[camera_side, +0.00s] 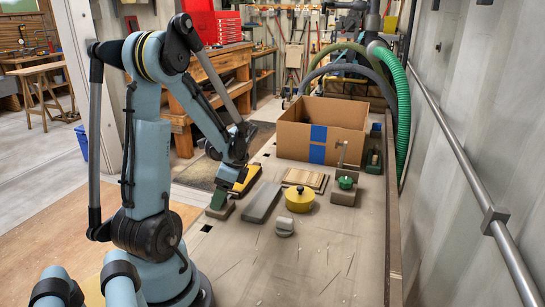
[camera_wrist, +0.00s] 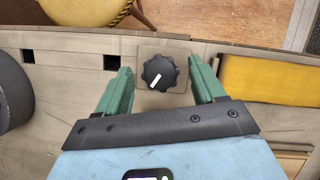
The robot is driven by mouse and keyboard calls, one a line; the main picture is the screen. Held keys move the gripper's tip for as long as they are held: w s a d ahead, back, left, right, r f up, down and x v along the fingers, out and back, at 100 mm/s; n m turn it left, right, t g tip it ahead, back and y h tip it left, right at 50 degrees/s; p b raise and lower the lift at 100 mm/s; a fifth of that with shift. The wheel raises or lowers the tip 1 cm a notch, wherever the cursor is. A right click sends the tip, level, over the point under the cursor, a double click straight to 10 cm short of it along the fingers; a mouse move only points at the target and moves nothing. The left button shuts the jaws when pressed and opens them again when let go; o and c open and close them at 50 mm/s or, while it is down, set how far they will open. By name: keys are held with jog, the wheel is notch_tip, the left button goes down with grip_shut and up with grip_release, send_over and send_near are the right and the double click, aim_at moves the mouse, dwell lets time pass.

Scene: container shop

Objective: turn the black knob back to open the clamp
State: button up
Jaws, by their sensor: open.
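The black knob (camera_wrist: 160,73) has a scalloped rim and a white pointer line slanting to the lower left. It sits on a small brownish square plate in the wrist view. My gripper (camera_wrist: 159,67) is open, with one green finger on each side of the knob and a visible gap to each. In the side view my gripper (camera_side: 219,197) is low over a small brown block (camera_side: 221,212) at the table's left side; the knob is hidden there. A block with an upright post and a green top (camera_side: 345,183) stands farther right; I cannot tell whether it is the clamp.
A grey bar (camera_side: 262,202), a yellow lidded pot (camera_side: 300,200), a grey cylinder (camera_side: 285,226) and a slatted board (camera_side: 305,178) lie right of my gripper. A yellow block (camera_wrist: 270,80) is close beside the right finger. A cardboard box (camera_side: 345,140) stands behind. The front table is clear.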

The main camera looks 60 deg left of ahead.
jog(key=shift+c, duration=0.5)
jog(key=c, duration=1)
jog(key=shift+o, duration=0.2)
jog(key=shift+n, duration=0.3)
jog(key=n+h, duration=0.1)
jog(key=n, duration=0.1)
jog(key=n+h, duration=0.1)
jog(key=n, duration=0.2)
jog(key=shift+a+g, duration=0.2)
jog(key=shift+g, duration=0.2)
jog(key=n+h, duration=0.1)
jog(key=n, duration=0.2)
jog(key=n+h, duration=0.1)
jog(key=n, duration=0.1)
jog(key=shift+a+n+t, duration=0.15)
jog(key=shift+n+t, duration=0.15)
jog(key=shift+n, duration=0.1)
jog(key=n+h, duration=0.1)
jog(key=n, duration=0.2)
jog(key=n+t+h, duration=0.1)
jog(key=n, duration=0.2)
jog(key=shift+s+a+t, duration=0.1)
jog(key=shift+t, duration=0.2)
jog(key=n+t, duration=0.1)
jog(key=n, duration=0.2)
jog(key=n+t, duration=0.1)
jog(key=n, duration=0.1)
jog(key=shift+s+n+h, duration=0.15)
jog(key=shift+n+h, duration=0.25)
